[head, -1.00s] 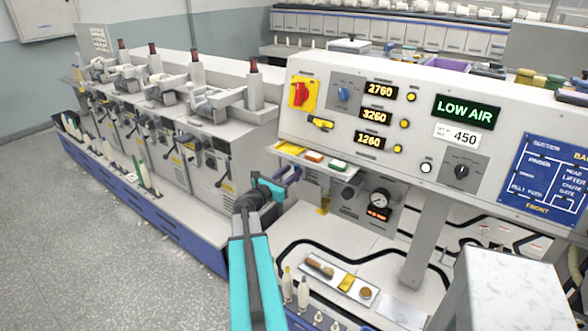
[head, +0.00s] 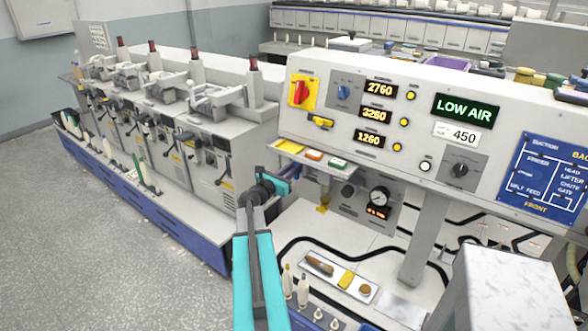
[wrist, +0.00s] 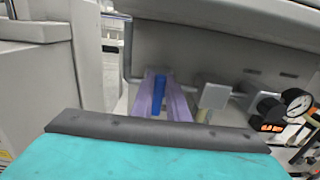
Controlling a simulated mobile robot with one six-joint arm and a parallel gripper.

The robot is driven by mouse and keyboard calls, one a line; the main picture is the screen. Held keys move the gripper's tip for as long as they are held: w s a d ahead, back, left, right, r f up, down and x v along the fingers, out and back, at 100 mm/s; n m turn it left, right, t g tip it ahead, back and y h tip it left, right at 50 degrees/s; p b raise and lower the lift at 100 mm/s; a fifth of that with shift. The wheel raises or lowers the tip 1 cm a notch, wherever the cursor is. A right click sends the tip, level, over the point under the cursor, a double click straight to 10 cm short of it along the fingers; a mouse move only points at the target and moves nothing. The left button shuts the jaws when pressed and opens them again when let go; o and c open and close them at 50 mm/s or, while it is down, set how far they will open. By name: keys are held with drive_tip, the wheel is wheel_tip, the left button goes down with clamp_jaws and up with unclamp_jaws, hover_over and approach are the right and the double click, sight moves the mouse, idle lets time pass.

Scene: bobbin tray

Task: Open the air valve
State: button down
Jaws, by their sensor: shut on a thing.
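My gripper (wrist: 163,99) shows in the wrist view as two purple fingers closed around an upright blue handle (wrist: 158,90) under the control panel. I take this to be the air valve's handle, but its body and lower end are hidden. In the head view my gripper (head: 292,186) is small and partly hidden behind my wrist, left of the pressure gauge (head: 379,196). The gauge also shows at the right of the wrist view (wrist: 298,103). The green display (head: 465,110) reads LOW AIR.
The control panel (head: 400,75) overhangs the gripper. A yellow part (head: 323,203) hangs below that shelf. A tray (head: 335,278) with tools lies on the deck. Machine units (head: 205,140) stand at the left.

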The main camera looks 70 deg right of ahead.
drive_tip(key=shift+s+a+f+b, duration=0.1)
drive_tip(key=shift+f+b, duration=0.1)
drive_tip(key=shift+b, duration=0.4)
drive_tip(key=shift+m+b, duration=0.3)
drive_tip(key=shift+m, duration=0.1)
drive_tip(key=m+b, duration=0.3)
drive_tip(key=b, duration=0.2)
drive_tip(key=s+f+m+b, duration=0.1)
drive_tip(key=m+b, duration=0.1)
drive_tip(key=b, duration=0.3)
drive_tip(key=s+m+b, duration=0.1)
drive_tip(key=m+b, duration=0.2)
drive_tip(key=b, duration=0.2)
drive_tip(key=shift+a+f+m, duration=0.2)
drive_tip(key=shift+a+m, duration=0.1)
drive_tip(key=m+b, duration=0.2)
drive_tip(key=b, duration=0.2)
drive_tip(key=f+m+b, duration=0.1)
drive_tip(key=m+b, duration=0.2)
drive_tip(key=b, duration=0.1)
drive_tip(key=m+b, duration=0.3)
drive_tip(key=b, duration=0.1)
drive_tip(key=shift+s+a+f, duration=0.1)
drive_tip(key=shift+s+f, duration=0.15)
drive_tip(key=shift+s, duration=0.05)
drive_tip(key=shift+m+b, duration=0.3)
drive_tip(key=shift+m, duration=0.1)
